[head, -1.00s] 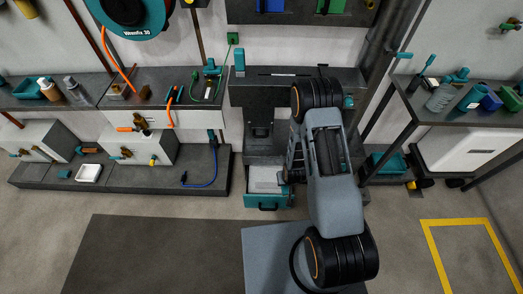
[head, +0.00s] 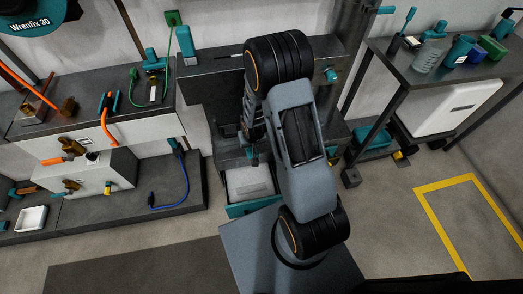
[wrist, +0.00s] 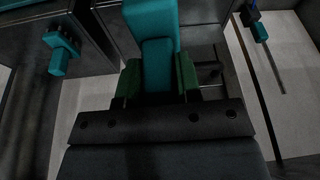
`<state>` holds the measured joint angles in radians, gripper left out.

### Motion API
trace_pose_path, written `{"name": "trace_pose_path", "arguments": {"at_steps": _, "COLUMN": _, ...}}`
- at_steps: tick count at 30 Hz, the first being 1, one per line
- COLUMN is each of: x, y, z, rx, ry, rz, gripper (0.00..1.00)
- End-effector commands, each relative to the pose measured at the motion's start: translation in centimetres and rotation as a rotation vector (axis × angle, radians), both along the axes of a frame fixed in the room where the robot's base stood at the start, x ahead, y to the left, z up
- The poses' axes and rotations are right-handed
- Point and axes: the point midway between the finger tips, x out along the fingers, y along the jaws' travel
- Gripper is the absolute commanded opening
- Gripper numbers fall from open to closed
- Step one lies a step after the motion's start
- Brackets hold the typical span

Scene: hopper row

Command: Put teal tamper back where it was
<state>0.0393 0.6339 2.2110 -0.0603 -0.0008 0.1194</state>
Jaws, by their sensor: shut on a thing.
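My gripper (wrist: 158,80) shows in the wrist view with its two green-padded fingers on either side of a teal block-shaped piece. It is shut on this piece, which I take to be the teal tamper (wrist: 157,62). A wider teal part rises above it at the top of the picture; I cannot tell whether it belongs to the same thing. The lower end of the held piece is hidden by the gripper body. In the head view my own arm hides the gripper and what it holds.
An open teal-fronted drawer (head: 249,184) stands low behind my arm. A dark bench (head: 460,70) on the right carries bottles, cups and teal-handled tools. A left shelf (head: 90,118) holds orange and green hoses. A yellow floor outline (head: 432,187) lies right on open floor.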

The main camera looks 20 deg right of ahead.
Motion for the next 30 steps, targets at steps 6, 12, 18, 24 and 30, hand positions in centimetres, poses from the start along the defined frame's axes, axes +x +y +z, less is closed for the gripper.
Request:
{"name": "trace_pose_path", "arguments": {"at_steps": 6, "x": 0.8, "y": -1.1, "z": -1.3, "rx": -0.006, "ry": -0.007, "rz": -0.053, "gripper": 0.02}}
{"name": "trace_pose_path", "arguments": {"at_steps": 12, "x": 0.7, "y": -1.8, "z": -0.7, "rx": -0.013, "ry": -0.005, "rz": -0.088, "gripper": 0.02}}
{"name": "trace_pose_path", "arguments": {"at_steps": 18, "x": 1.0, "y": -2.5, "z": -0.6, "rx": -0.017, "ry": -0.003, "rz": -0.105, "gripper": 0.02}}
{"name": "trace_pose_path", "arguments": {"at_steps": 24, "x": 4.2, "y": -4.9, "z": -2.5, "rx": -0.018, "ry": 0.000, "rz": -0.110, "gripper": 0.02}}
{"name": "trace_pose_path", "arguments": {"at_steps": 30, "x": 8.3, "y": -7.7, "z": -4.9, "rx": -0.017, "ry": -0.001, "rz": -0.108, "gripper": 0.02}}
